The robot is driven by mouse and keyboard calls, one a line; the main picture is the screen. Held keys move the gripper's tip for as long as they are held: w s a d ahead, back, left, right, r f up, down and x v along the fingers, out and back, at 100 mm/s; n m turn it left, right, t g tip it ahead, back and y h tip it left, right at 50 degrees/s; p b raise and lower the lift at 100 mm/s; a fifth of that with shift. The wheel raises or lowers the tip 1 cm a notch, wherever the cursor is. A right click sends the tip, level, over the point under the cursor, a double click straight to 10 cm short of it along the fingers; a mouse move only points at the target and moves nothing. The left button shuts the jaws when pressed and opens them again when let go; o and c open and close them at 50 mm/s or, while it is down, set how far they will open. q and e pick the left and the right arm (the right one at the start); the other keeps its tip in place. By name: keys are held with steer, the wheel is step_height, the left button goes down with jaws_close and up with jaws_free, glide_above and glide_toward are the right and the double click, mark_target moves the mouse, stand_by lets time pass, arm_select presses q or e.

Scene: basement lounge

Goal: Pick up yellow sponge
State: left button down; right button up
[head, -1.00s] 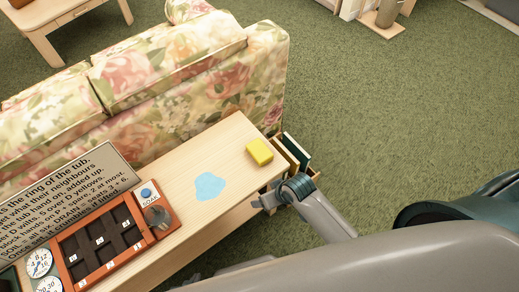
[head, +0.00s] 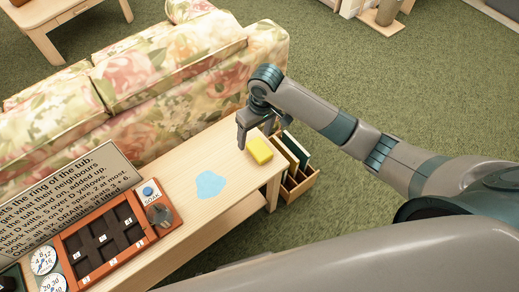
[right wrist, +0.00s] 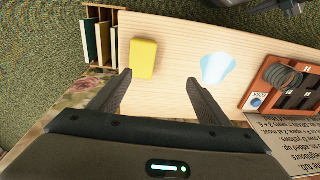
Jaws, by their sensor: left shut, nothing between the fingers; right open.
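The yellow sponge (head: 260,151) lies flat on the right end of the light wooden table (head: 215,150). In the right wrist view the sponge (right wrist: 143,58) lies just beyond the fingertips, nearer the left finger. My right gripper (head: 255,132) is open and empty, pointing down above the table just behind the sponge. In the right wrist view its two fingers (right wrist: 159,78) are spread wide with bare table between them. The sponge is apart from both fingers.
A pale blue patch (head: 211,184) lies left of the sponge. Further left stand an orange-framed panel (head: 105,235) with a knob and a lettered sign (head: 70,195). A wooden rack with books (head: 297,180) stands off the table's right end. A floral sofa (head: 150,100) runs behind.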

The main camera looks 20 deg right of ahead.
step_height(320, 180, up, 5)
steer(key=h, duration=0.1)
glide_above(262, 148)
arm_select(q)
steer(key=shift+s, duration=0.15)
arm_select(e)
steer(key=shift+f+g, duration=0.15)
steer(key=shift+g, duration=0.15)
steer(key=shift+f, duration=0.1)
step_height(262, 148, down, 11)
steer(key=shift+r+p, duration=0.1)
steer(key=shift+p, duration=0.45)
arm_select(q)
steer(key=shift+s+a+f+g, duration=0.15)
steer(key=shift+s+a, duration=0.1)
steer(key=shift+s, duration=0.3)
steer(key=shift+s+a+f+g, duration=0.2)
steer(key=shift+s, duration=0.35)
steer(key=shift+s+a+f+g, duration=0.15)
steer(key=shift+s+a, duration=0.1)
steer(key=shift+s, duration=0.3)
arm_select(e)
steer(key=shift+f, duration=0.65)
arm_select(q)
steer(key=shift+w, duration=0.15)
